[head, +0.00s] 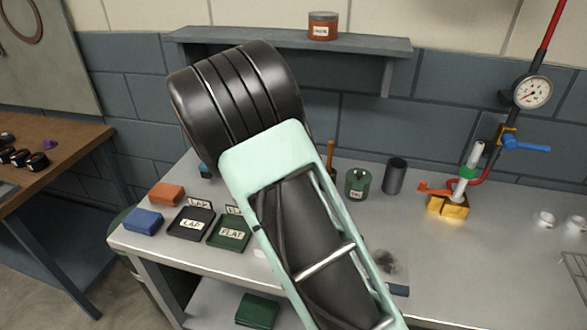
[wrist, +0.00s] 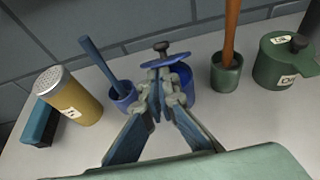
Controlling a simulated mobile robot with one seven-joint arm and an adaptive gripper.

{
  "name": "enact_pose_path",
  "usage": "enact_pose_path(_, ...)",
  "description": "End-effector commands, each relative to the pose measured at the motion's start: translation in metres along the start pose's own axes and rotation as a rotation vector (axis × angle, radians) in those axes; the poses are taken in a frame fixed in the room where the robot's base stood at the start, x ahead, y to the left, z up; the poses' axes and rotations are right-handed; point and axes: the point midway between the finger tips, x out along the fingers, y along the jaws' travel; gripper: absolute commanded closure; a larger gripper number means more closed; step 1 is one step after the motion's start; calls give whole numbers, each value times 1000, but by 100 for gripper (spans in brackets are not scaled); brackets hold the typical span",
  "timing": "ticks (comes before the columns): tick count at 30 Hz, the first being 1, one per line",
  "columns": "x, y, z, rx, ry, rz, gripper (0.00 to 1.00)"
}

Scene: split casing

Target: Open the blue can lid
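The blue can (wrist: 185,90) stands on the bench in the wrist view, partly hidden behind my fingers. The blue can lid (wrist: 165,60) shows as a thin disc with a dark knob (wrist: 161,46) on its far side. The lid looks tilted and shifted left of the can's body, apart from its seat. My gripper (wrist: 159,78) has its fingertips close together right at the lid and looks shut on it. The exact contact is hidden. In the head view my arm covers the gripper, and the blue can cannot be made out.
Left of the can stand a blue cup with a stick (wrist: 121,97), a yellow shaker (wrist: 70,97) and a teal block (wrist: 38,124). To its right are a green cup (wrist: 226,75) and a lidded green can (wrist: 285,65). Labelled trays (head: 190,224) lie at the bench's left.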

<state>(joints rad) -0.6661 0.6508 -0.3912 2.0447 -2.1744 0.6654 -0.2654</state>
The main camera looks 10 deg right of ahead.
Motion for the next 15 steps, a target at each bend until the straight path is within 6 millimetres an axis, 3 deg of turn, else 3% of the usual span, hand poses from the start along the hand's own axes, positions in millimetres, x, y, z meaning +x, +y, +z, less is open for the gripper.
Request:
enact_pose_path(1,-3,1,13,5,28,-1,100)
enact_pose_path(7,0,7,27,7,162,0,100)
enact_pose_path(15,10,7,46,3,156,-2,100)
